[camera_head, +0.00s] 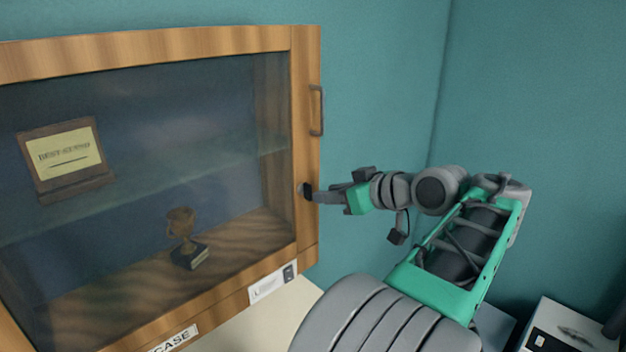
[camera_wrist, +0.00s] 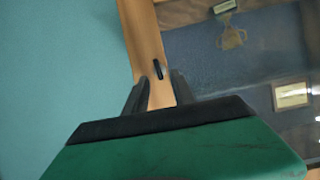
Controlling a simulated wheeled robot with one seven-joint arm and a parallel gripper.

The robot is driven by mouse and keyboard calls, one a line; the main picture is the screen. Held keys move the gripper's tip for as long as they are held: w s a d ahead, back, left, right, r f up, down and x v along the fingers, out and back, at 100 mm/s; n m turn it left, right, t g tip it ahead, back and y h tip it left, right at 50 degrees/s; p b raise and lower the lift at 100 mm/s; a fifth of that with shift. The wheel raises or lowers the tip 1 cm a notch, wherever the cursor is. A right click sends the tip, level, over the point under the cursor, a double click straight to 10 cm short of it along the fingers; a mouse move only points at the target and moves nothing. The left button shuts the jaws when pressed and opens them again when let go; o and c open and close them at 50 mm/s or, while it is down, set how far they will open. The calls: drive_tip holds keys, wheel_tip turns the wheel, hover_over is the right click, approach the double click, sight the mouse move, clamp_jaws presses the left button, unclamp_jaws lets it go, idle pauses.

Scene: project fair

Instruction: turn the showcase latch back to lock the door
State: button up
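The showcase (camera_head: 150,45) stands at the left with a wooden frame and a glass front; its door looks closed. The dark latch (camera_head: 306,190) sits on the right frame post, below the door handle (camera_head: 316,110). My gripper (camera_head: 318,195) reaches in from the right, with its tips at the latch. In the wrist view the latch (camera_wrist: 158,70) is a small dark and grey piece on the wooden post. My gripper (camera_wrist: 159,78) is open there, its two fingers apart, with the latch just ahead and between the tips. I cannot tell whether they touch it.
A trophy (camera_head: 182,235) and a framed plaque (camera_head: 65,157) stand behind the glass. A white box (camera_head: 565,330) stands at the lower right. Teal walls close in behind my arm.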

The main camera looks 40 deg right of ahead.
sight(311, 190)
drive_tip(key=x, duration=0.5)
drive_tip(key=shift+w+d+r, duration=0.1)
drive_tip(key=shift+w+r, duration=0.15)
drive_tip(key=shift+w, duration=0.25)
drive_tip(key=shift+w+f, duration=0.25)
drive_tip(key=shift+w, duration=0.1)
clamp_jaws()
